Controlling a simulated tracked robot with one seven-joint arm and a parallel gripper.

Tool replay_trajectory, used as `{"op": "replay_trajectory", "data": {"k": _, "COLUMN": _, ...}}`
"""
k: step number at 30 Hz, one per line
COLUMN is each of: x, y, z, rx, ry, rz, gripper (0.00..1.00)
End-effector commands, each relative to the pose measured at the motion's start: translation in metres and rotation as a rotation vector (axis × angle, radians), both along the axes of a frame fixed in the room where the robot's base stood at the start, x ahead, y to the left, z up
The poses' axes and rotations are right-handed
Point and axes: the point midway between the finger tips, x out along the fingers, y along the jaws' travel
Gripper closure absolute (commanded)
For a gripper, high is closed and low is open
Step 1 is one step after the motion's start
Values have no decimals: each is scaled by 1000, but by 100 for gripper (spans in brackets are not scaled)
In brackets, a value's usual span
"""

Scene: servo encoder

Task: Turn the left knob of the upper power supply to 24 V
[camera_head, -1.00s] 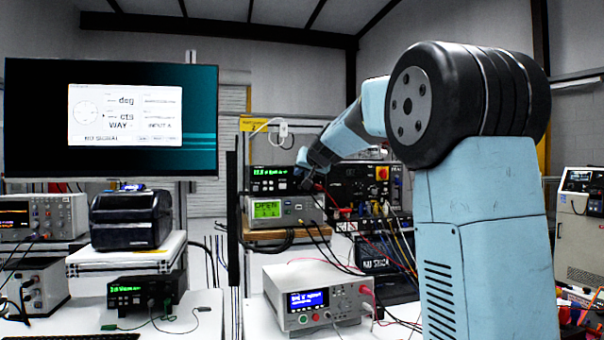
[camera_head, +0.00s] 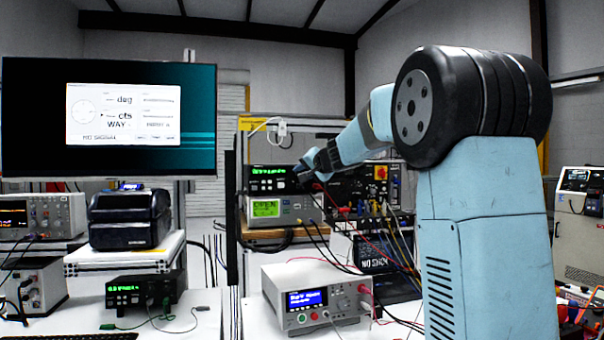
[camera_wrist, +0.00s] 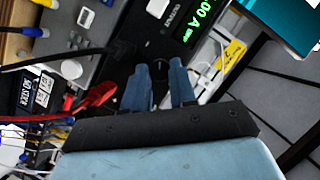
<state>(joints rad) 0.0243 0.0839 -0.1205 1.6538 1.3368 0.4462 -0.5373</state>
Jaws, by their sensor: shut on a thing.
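The upper power supply (camera_head: 262,188) is a dark box with green lit digits on its front, on top of a light instrument in the head view. Its dark front and green display (camera_wrist: 203,20) show tilted in the wrist view, where "00 A" can be read. My gripper (camera_wrist: 162,75) has its two blue fingers against this front, one on each side of a dark knob (camera_wrist: 161,62), and is shut on it. The knob is mostly hidden between the fingers. In the head view my gripper (camera_head: 302,174) is at the right part of the front. The voltage cannot be read.
A light instrument with a green screen (camera_head: 267,209) stands below the supply. A dark panel with a red switch (camera_head: 381,172) and several cables is close on the right. Red plugs (camera_wrist: 96,94) and cables lie near my fingers in the wrist view.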

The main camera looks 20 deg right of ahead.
Motion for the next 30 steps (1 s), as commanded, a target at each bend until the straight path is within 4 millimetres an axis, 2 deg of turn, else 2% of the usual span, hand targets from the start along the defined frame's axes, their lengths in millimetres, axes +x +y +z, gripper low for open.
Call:
{"op": "replay_trajectory", "data": {"k": 12, "x": 0, "y": -2, "z": -5, "rx": 5, "ry": 7, "rz": -1, "gripper": 100}}
{"op": "replay_trajectory", "data": {"k": 13, "x": 0, "y": -2, "z": -5, "rx": 5, "ry": 7, "rz": -1, "gripper": 71}}
{"op": "replay_trajectory", "data": {"k": 19, "x": 0, "y": -1, "z": -3, "rx": 5, "ry": 4, "rz": -1, "gripper": 52}}
{"op": "replay_trajectory", "data": {"k": 21, "x": 0, "y": -1, "z": -3, "rx": 5, "ry": 4, "rz": -1, "gripper": 48}}
{"op": "replay_trajectory", "data": {"k": 30, "x": -4, "y": -2, "z": 0, "rx": 6, "ry": 2, "rz": -2, "gripper": 48}}
